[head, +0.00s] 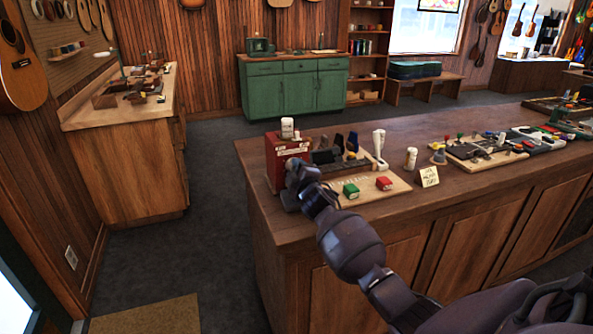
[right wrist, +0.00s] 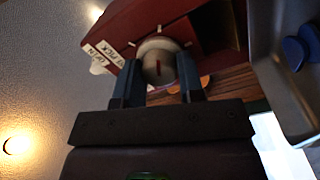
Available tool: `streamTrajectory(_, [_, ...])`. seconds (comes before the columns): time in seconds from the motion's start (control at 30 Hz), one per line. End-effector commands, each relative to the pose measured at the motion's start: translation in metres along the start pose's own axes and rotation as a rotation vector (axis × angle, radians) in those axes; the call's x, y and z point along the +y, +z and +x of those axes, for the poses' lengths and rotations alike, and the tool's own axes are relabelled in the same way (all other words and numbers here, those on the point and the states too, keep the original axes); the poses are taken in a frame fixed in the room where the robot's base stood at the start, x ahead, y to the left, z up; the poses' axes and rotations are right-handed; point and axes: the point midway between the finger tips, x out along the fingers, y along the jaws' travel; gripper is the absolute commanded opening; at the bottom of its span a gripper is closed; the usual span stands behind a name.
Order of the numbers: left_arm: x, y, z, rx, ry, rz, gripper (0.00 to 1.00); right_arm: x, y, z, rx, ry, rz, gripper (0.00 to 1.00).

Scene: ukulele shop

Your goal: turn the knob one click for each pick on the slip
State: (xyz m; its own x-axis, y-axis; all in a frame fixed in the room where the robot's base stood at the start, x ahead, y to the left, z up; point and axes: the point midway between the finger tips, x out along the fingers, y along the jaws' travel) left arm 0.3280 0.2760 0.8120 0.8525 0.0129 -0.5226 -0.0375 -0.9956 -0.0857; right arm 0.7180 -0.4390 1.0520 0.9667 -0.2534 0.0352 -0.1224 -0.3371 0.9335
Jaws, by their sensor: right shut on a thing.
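A red box (head: 287,158) stands at the left end of the long wooden counter. In the right wrist view, the box (right wrist: 125,22) has a round pale knob (right wrist: 158,58) with a red mark on its face. White labels (right wrist: 102,57) beside the knob seem to read "OPEN" and "1 PICK". My right gripper (head: 298,180) is at the box's front and hides the knob in the head view. In the wrist view its two fingers (right wrist: 157,82) are shut on the knob, one on each side.
A light board (head: 400,186) with a green block (head: 351,191) and a red block (head: 384,183) lies right of the box. A white bottle (head: 411,157) and trays of small parts (head: 480,150) stand farther right. The floor left of the counter is clear.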

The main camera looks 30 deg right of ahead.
Motion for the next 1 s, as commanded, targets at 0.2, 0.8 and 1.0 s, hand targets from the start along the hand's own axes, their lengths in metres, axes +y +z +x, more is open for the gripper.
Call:
streamTrajectory(0.2, [0.0,0.003,-0.002,-0.006,-0.001,-0.001,0.32,0.001,-0.001,0.0,0.001,0.001,0.002,0.12])
streamTrajectory(0.8, [0.0,0.002,-0.002,-0.004,-0.001,-0.001,0.32,0.0,0.0,-0.001,0.0,0.0,0.001,0.61])
streamTrajectory(1.0, [0.0,-0.002,-0.001,0.001,0.0,0.0,0.32,0.0,0.0,-0.018,0.0,0.0,0.001,0.61])
